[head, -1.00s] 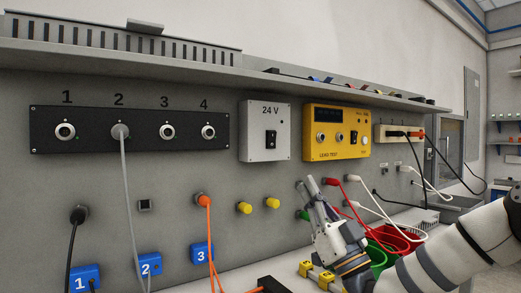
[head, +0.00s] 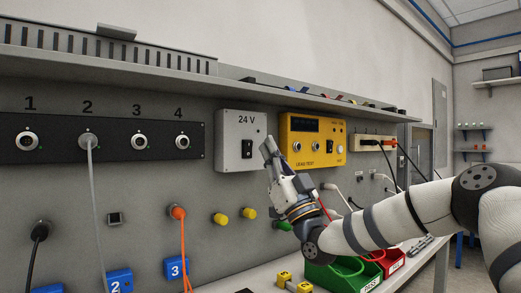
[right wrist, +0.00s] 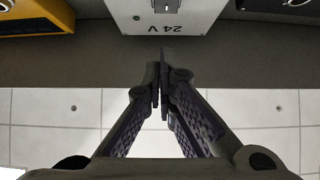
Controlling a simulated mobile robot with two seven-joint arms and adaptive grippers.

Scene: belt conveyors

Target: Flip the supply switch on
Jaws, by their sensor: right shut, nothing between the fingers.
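The grey supply box marked 24 V (head: 229,128) is mounted on the panel, with a black rocker switch (head: 247,149) on its front. I cannot tell the rocker's position. My right gripper (head: 268,146) is shut and empty, fingers pointing up, just right of the switch in the picture. In the right wrist view the box appears upside down at the top (right wrist: 205,22), with part of the switch (right wrist: 161,4) at the frame edge. The shut fingertips (right wrist: 160,72) show below the box's lettering there. Contact with the box is not visible. My left gripper is out of view.
A yellow lead tester (head: 300,158) is right of the box, close to my gripper. A shelf (head: 270,92) runs above. A black socket strip (head: 62,140) with a grey cable is at left. Green (head: 335,277) and red (head: 392,264) bins stand on the bench below.

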